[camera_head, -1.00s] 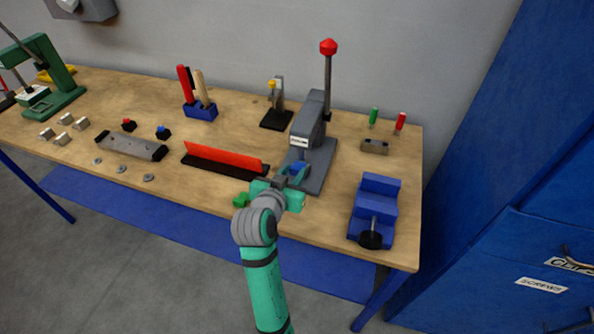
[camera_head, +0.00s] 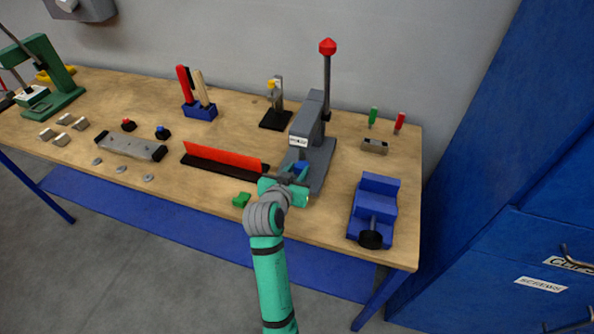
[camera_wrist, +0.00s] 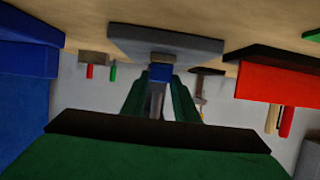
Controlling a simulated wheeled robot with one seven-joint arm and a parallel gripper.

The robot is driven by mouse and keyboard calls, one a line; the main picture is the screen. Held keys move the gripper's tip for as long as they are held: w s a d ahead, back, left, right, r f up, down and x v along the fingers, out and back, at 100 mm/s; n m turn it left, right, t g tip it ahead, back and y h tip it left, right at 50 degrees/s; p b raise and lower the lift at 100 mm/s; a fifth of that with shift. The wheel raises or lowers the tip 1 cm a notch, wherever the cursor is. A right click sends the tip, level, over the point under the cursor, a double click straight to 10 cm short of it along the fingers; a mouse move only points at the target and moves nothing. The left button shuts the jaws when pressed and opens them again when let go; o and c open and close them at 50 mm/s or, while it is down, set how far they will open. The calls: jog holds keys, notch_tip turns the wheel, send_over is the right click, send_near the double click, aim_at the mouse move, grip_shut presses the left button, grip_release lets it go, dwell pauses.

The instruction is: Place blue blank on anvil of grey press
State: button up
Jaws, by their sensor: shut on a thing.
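My gripper (camera_head: 296,177) is shut on the small blue blank (camera_head: 301,166) at the front of the grey press (camera_head: 306,124). In the wrist view the blue blank (camera_wrist: 160,73) sits between the green fingers, in front of the grey press base (camera_wrist: 165,44), and the picture is upside down. The blank is close to the anvil area under the press head. I cannot tell whether it touches the anvil, since the fingers and press hide the contact. The press lever with its red knob (camera_head: 327,47) stands upright.
A blue vise (camera_head: 374,208) stands right of the press. A yellow-topped fixture (camera_head: 276,108) is behind. A green press (camera_head: 52,78) stands far left.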

jog(key=o, duration=1.1)
jog(key=shift+f, duration=0.1)
jog(key=v, duration=1.2)
jog(key=shift+r, duration=0.3)
jog(key=shift+w, duration=0.1)
